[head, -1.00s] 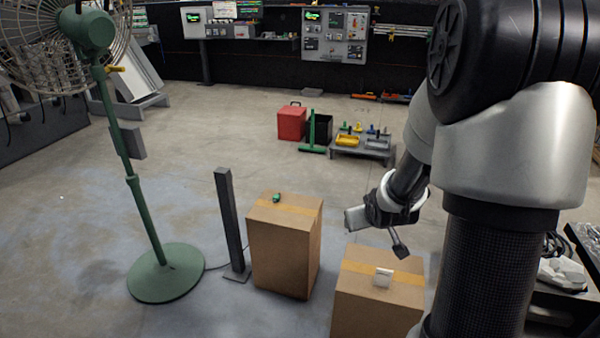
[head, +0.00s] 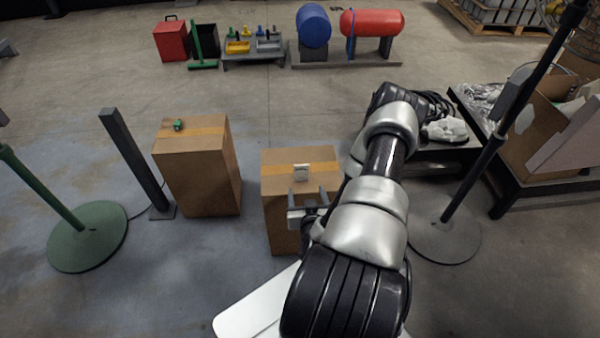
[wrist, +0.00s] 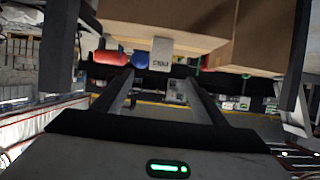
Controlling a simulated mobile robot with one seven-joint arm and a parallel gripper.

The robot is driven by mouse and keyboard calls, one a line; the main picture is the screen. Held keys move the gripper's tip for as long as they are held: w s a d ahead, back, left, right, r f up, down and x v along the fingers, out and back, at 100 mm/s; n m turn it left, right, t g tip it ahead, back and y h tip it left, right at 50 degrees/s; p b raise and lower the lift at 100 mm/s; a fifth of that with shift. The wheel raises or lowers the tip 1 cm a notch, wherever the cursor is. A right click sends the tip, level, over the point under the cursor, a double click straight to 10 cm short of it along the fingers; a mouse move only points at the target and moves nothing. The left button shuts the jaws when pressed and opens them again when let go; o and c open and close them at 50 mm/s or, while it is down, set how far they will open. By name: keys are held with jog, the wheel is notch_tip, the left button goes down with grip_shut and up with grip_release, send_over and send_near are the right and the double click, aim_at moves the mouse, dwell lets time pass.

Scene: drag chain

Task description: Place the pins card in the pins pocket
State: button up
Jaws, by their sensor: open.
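A small white card (head: 301,172) stands on the taped cardboard box (head: 282,222) in the middle of the head view. In the wrist view, which is upside down, the card (wrist: 161,52) carries dark lettering that looks like PINS. My gripper (head: 308,203) is open and empty in front of the card, on the near side of the box. In the wrist view the gripper (wrist: 160,78) has its fingers spread, with the card beyond the tips and roughly between them. The card does not touch the fingers. I cannot make out a pins pocket in the current views.
A second cardboard box (head: 198,180) with a small green object (head: 178,125) stands to the left, beside a dark post (head: 135,160). A black pole (head: 490,150) and a loaded table (head: 520,180) stand to the right. The floor behind the boxes is mostly clear.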

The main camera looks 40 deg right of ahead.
jog(key=b, duration=0.2)
send_near(302, 169)
jog(key=x, duration=0.4)
jog(key=shift+d+f, duration=0.15)
jog(key=shift+f, duration=0.3)
jog(key=shift+r+b+x, duration=0.15)
jog(key=shift+b+x, duration=0.3)
jog(key=shift+x, duration=1.05)
jog(key=shift+r+b+x, duration=0.15)
jog(key=shift+b+x, duration=0.3)
jog(key=shift+x, duration=1.05)
jog(key=shift+w, duration=0.2)
jog(key=shift+c, duration=0.2)
jog(key=c, duration=1.2)
jog(key=shift+r, duration=0.15)
